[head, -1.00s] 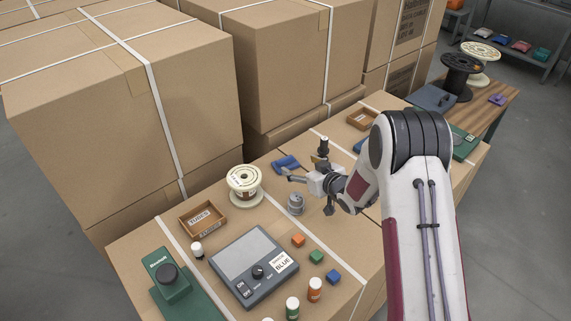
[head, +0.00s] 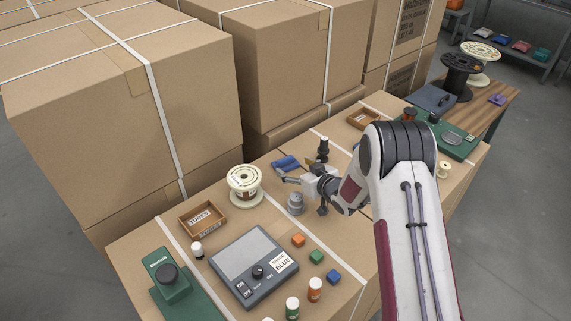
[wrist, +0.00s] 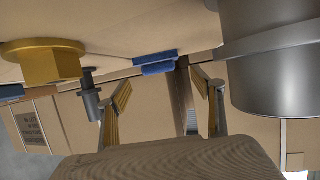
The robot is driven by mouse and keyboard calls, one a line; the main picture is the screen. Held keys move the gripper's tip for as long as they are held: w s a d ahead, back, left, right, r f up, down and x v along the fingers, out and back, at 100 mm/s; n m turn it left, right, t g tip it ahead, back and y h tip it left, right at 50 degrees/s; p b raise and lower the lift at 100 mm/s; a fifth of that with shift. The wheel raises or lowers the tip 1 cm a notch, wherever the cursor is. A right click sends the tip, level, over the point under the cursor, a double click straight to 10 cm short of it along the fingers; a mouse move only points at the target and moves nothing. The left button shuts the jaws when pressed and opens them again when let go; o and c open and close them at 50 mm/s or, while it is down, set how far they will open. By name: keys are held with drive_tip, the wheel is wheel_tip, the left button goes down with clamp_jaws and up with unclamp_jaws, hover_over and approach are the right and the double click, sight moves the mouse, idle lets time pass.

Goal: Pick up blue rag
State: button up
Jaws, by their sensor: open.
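The blue rag (head: 287,163) lies on the cardboard box top, behind my gripper and right of the cream spool. It also shows in the wrist view (wrist: 157,64) as a folded blue strip ahead, between the two fingers and apart from them. My gripper (head: 293,174) is low over the box top, open and empty. In the wrist view its yellow-padded fingers (wrist: 163,92) stand spread with a gap between them.
A grey metal weight (head: 295,204) stands close to my gripper; a brass and dark fitting (head: 322,151) is on its other side. The cream spool (head: 244,184) stands left. A scale (head: 246,262) and small coloured cubes are in front. Tall cartons (head: 290,60) rise behind.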

sight(287, 160)
drive_tip(key=shift+w+a+f, duration=0.1)
drive_tip(key=shift+w+a, duration=0.05)
drive_tip(key=shift+w, duration=0.05)
drive_tip(key=shift+w+a, duration=0.1)
drive_tip(key=shift+x, duration=2.5)
drive_tip(key=shift+w, duration=0.15)
drive_tip(key=shift+r, duration=0.25)
drive_tip(key=c, duration=1.2)
